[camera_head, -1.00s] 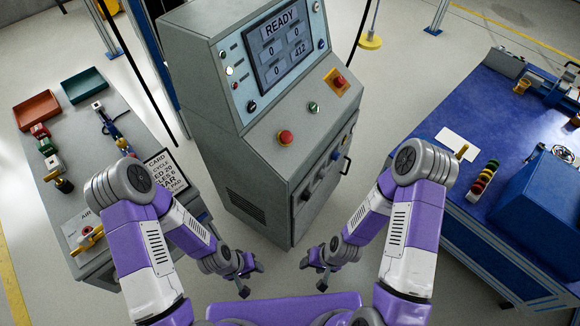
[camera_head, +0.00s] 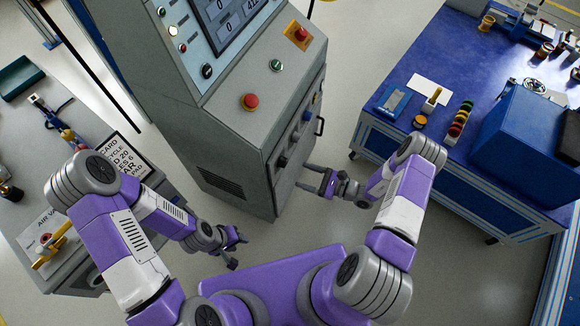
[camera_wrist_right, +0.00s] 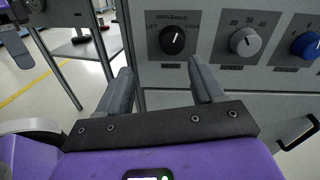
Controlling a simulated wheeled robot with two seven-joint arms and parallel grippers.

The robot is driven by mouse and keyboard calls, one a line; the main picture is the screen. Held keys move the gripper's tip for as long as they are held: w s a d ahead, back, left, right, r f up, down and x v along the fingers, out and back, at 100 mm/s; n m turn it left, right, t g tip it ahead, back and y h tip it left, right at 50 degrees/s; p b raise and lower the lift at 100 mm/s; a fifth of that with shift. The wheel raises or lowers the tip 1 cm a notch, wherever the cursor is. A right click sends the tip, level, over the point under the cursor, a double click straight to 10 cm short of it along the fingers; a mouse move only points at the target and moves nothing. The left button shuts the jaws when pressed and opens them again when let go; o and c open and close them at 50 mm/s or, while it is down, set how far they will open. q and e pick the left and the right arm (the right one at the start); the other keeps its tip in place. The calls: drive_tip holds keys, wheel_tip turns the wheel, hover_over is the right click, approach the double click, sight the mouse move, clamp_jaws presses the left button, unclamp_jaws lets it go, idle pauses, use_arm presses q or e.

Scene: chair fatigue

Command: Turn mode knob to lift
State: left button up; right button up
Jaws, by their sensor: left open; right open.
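The mode knob (camera_wrist_right: 172,40) is a round black knob with a white pointer line, on the grey panel in the right wrist view. Its pointer stands nearly upright, leaning slightly right. In the head view the mode knob (camera_head: 282,161) is the nearest knob on the cabinet side. My right gripper (camera_head: 306,177) is open and empty beside that panel. In the right wrist view its fingers (camera_wrist_right: 160,68) are spread below the knob, apart from it. My left gripper (camera_head: 238,252) is open and empty, low in front of the cabinet.
A grey knob (camera_wrist_right: 245,41) and a blue knob (camera_wrist_right: 306,45) sit right of the mode knob. A black handle (camera_wrist_right: 297,132) sticks out at lower right. A red button (camera_head: 250,101) is on the cabinet's sloped top. The blue workbench (camera_head: 375,140) stands to the right.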

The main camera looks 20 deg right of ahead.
sight(286, 164)
drive_tip(key=shift+m+t, duration=0.3)
drive_tip(key=shift+t, duration=0.2)
drive_tip(key=x, duration=0.2)
drive_tip(key=b+x, duration=0.1)
drive_tip(key=x, duration=0.1)
drive_tip(key=w+d+x, duration=0.1)
drive_tip(key=x, duration=0.2)
drive_tip(key=shift+w+a+b, duration=0.1)
drive_tip(key=shift+b, duration=0.2)
drive_tip(key=c, duration=1)
drive_tip(key=shift+c, duration=0.2)
